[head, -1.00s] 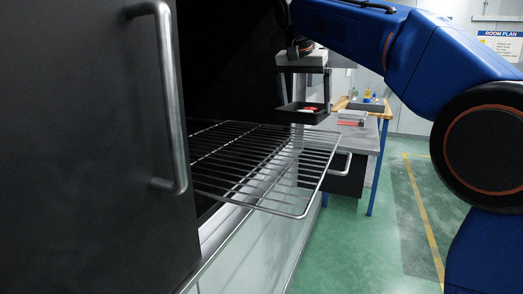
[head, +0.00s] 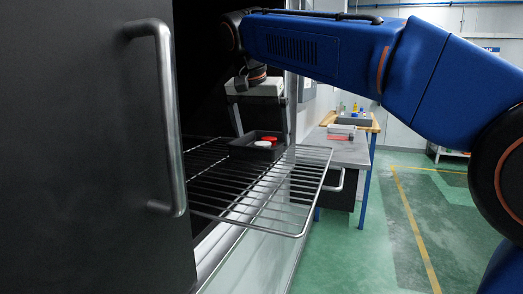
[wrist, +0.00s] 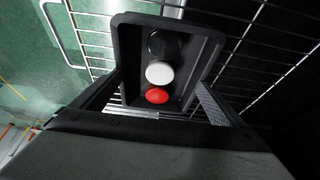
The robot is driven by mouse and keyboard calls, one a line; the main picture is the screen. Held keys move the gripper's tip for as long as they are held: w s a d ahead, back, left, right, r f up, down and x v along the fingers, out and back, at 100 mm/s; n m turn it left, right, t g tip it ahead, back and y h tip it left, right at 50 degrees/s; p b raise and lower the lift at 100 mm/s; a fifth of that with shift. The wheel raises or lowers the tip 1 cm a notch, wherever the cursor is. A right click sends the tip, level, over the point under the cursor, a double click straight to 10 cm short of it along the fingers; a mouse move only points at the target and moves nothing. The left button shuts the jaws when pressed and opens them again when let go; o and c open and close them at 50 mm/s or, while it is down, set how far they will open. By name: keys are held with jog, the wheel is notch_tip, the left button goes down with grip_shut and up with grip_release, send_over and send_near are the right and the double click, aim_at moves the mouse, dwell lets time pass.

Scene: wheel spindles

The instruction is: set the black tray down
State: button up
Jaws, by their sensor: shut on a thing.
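The black tray (head: 243,150) is a small rectangular box with a raised rim. It is at the wire rack (head: 270,205), over its back part in the head view; whether it touches the bars I cannot tell. In the wrist view the tray (wrist: 122,40) holds a black, a white (wrist: 159,72) and a red (wrist: 157,96) round piece in a row. My gripper (head: 262,128) is above the tray, its fingers down on either side of it. In the wrist view my gripper (wrist: 160,98) is shut on the tray across its width.
The rack sticks out of a dark cabinet, with an open door and its metal handle (head: 170,120) at the left. The front part of the rack is bare. Behind stands a grey bench (head: 345,152) with small items and a wooden-edged table.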

aim_at(261, 143)
jog(key=shift+f, duration=2.1)
jog(key=shift+f, duration=0.15)
jog(key=o, duration=0.8)
jog(key=v, duration=1.2)
jog(key=shift+w, duration=0.1)
jog(key=shift+d, duration=0.1)
